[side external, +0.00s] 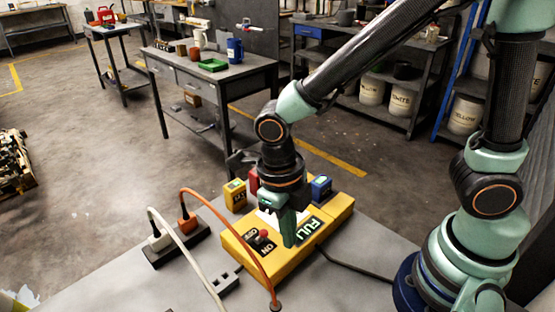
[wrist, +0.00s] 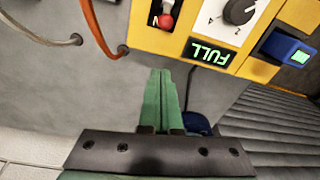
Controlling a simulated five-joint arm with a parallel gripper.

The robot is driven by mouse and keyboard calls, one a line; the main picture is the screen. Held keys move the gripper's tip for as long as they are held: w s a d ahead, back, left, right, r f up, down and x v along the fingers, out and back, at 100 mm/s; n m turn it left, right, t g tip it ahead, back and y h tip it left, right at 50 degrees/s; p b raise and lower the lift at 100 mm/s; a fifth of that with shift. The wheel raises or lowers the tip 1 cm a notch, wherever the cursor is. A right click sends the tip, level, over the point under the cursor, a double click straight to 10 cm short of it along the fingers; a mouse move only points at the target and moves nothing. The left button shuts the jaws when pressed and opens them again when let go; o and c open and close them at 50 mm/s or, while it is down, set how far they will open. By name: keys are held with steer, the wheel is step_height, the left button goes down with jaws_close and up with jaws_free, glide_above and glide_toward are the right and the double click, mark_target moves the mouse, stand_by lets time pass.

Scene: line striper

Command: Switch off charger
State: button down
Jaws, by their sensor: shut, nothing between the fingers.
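The yellow charger (side external: 234,243) stands on the grey bench. Its lit green display (side external: 312,230) reads FULL and also shows in the wrist view (wrist: 210,52). A red-knobbed switch (side external: 263,234) sits on the charger's top between black labels, one reading ON; its knob also shows at the top of the wrist view (wrist: 166,21). I cannot tell which way the lever leans. My gripper (side external: 289,243) is shut and empty, pointing down just right of the switch in the side view, near the display. In the wrist view its green fingers (wrist: 160,73) lie below the charger, apart from the knob.
A dial (wrist: 238,11) is beside the display. A blue battery (side external: 320,187) sits on the charger; a yellow one (side external: 235,194) and a red one (side external: 253,180) stand behind. An orange cable (side external: 232,222) arches close to the switch. A power strip (side external: 158,256) is at left.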

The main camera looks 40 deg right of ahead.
mark_target(267, 232)
steer(key=f, duration=0.3)
steer(key=shift+s+d+f, duration=0.2)
steer(key=shift+f, duration=0.05)
steer(key=w, duration=0.1)
steer(key=w+r, duration=0.1)
steer(key=shift+w+a, duration=0.3)
steer(key=shift+w+a+r, duration=0.15)
steer(key=shift+w+r, duration=0.05)
steer(key=shift+w, duration=0.5)
steer(key=shift+w+r, duration=0.3)
steer(key=shift+w, duration=0.25)
steer(key=shift+w+r, duration=0.1)
steer(key=shift+w, duration=0.1)
steer(key=shift+w+r+g+h, duration=0.1)
steer(key=shift+w+g+h, duration=0.2)
steer(key=shift+w+g, duration=0.4)
steer(key=shift+w, duration=0.4)
steer(key=shift+r, duration=0.2)
